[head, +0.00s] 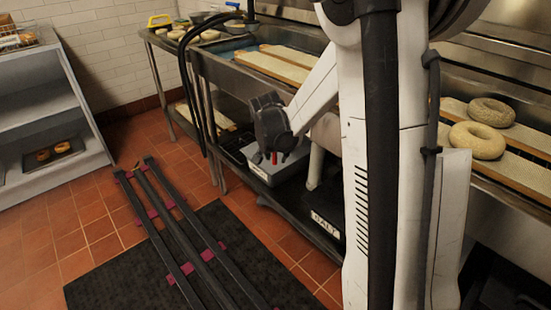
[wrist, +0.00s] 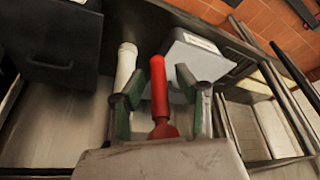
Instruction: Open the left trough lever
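The red lever (wrist: 159,95) stands out in the wrist view, its long handle pointing up the picture. My gripper (wrist: 160,82) has one green-and-grey finger on each side of the handle. The fingers are open, with a visible gap on both sides of the handle. In the head view, a small red piece of the lever (head: 274,158) shows just below my dark gripper (head: 268,140), under the trough's front edge. My arm hides part of the trough (head: 215,70) there. The lever's base is partly hidden in the wrist view.
A white pipe (wrist: 125,68) runs beside the lever. A grey bin (head: 272,172) and a black labelled box (head: 328,225) sit on the low shelf beneath. Bagels (head: 478,140) lie on boards at right. Floor rails (head: 185,240) cross a black mat; the tiled floor at left is clear.

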